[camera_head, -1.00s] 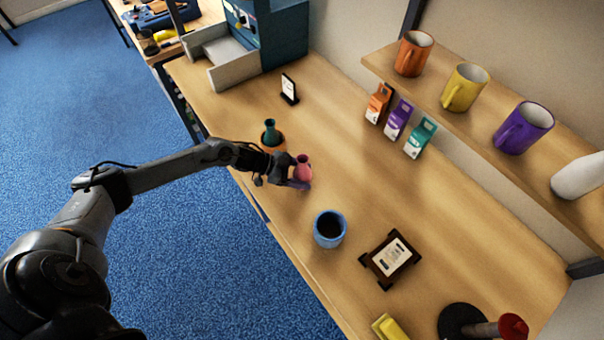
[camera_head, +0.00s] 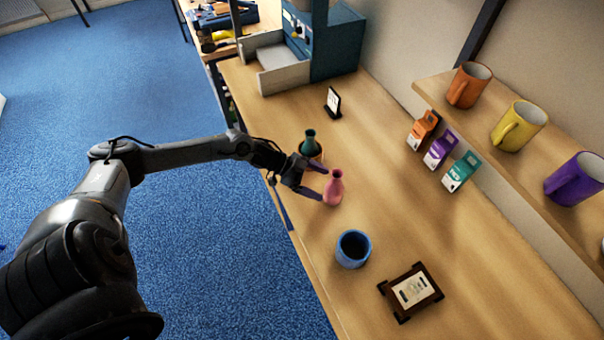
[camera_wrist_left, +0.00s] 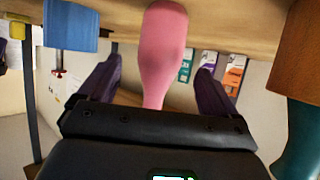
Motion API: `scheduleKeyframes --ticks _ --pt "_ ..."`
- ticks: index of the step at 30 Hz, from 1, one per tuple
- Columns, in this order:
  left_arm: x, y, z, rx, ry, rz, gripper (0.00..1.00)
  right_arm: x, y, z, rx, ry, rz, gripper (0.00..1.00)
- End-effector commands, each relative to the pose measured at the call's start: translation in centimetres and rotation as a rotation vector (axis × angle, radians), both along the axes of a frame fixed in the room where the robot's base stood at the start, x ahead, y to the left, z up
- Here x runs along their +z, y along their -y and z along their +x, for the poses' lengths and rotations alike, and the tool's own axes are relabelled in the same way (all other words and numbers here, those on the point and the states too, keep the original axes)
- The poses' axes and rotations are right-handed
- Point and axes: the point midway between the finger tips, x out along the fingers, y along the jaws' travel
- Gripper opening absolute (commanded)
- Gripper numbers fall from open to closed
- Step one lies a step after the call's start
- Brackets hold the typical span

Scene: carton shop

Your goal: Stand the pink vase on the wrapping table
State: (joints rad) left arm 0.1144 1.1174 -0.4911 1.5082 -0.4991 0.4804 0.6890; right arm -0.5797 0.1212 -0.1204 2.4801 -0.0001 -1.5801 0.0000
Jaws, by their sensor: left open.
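The pink vase (camera_head: 334,188) stands upright on the wooden wrapping table (camera_head: 385,175), near its front edge. My left gripper (camera_head: 322,184) is open beside the vase, on its left in the head view. In the left wrist view, which looks upside down, the vase (camera_wrist_left: 164,45) shows between the two spread fingers, with a gap on each side. Its base meets the table at the top of that picture. My right gripper is not in view.
A green vase (camera_head: 310,143) in an orange-brown holder stands just behind my left gripper. Small cartons (camera_head: 440,149) stand at the wall below a shelf of mugs. The table's middle is clear.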

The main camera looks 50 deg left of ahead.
Motion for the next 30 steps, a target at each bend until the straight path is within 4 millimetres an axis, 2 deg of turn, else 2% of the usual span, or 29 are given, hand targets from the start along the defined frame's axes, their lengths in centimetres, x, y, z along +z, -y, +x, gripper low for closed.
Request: scheduleKeyframes --ticks 6,12,30 --pt "1.5 -2.5 -2.1 0.0 -0.003 0.003 0.92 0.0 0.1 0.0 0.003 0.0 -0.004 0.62" --pt "2.2 -3.8 -3.1 0.002 -0.002 0.0 0.92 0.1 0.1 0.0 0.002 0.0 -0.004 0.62" --pt "2.6 -4.2 -3.4 0.0 0.0 -0.001 0.92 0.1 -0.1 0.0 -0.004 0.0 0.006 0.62"
